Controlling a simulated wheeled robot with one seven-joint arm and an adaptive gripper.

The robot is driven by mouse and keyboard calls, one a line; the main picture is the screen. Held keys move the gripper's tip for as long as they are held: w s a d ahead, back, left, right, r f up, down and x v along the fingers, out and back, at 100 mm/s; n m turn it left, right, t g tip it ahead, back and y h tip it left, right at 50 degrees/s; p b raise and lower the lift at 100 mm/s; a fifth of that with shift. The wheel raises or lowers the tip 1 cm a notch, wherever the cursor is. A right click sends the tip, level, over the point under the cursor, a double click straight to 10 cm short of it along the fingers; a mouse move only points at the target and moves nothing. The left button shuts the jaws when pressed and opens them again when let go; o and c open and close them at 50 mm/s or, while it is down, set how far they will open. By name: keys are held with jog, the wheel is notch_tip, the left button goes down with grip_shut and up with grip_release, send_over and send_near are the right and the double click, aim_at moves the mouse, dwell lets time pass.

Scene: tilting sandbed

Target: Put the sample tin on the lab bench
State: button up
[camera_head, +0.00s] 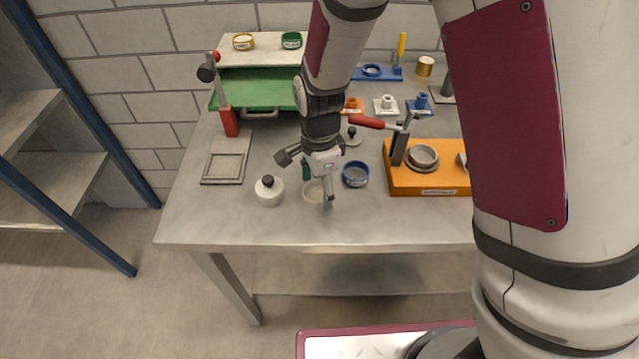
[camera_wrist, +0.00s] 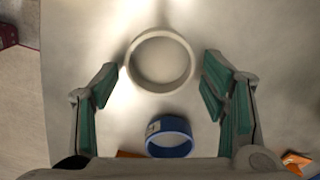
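A pale, open round tin (camera_head: 313,190) stands on the grey lab bench (camera_head: 232,228) near its front edge. It also shows in the wrist view (camera_wrist: 160,87), with the bench around it. My gripper (camera_head: 306,181) is above it and partly hides it in the head view. In the wrist view my gripper (camera_wrist: 162,72) is open, its green-padded fingers apart on either side of the tin and not touching it. A blue round tin (camera_head: 355,175) stands just right of it, also seen in the wrist view (camera_wrist: 170,143). No label tells which is the sample tin.
A white lidded pot (camera_head: 269,191) with a black knob stands close left. An orange block (camera_head: 430,185) with grey rings and a red-handled lever stands right. A grey frame (camera_head: 228,158), green tray (camera_head: 255,93) and gold tin (camera_head: 425,66) are farther back. The front-left bench is clear.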

aim_at(320, 194)
notch_tip(320, 194, up, 12)
jog(key=s+d+r+n+t+y, duration=0.1)
jog(key=s+d+r+n, duration=0.2)
jog(key=d+r, duration=0.25)
jog(key=s+d+r+n+t, duration=0.1)
jog(key=s+d+r+n, duration=0.25)
jog(key=r, duration=0.25)
jog(key=s+d+r+n+t+h, duration=0.1)
jog(key=s+d+r+n+t, duration=0.2)
jog(key=s, duration=0.8)
jog(key=d+r+n, duration=0.2)
jog(key=d+n, duration=0.2)
jog(key=d, duration=0.1)
jog(key=shift+d, duration=0.25)
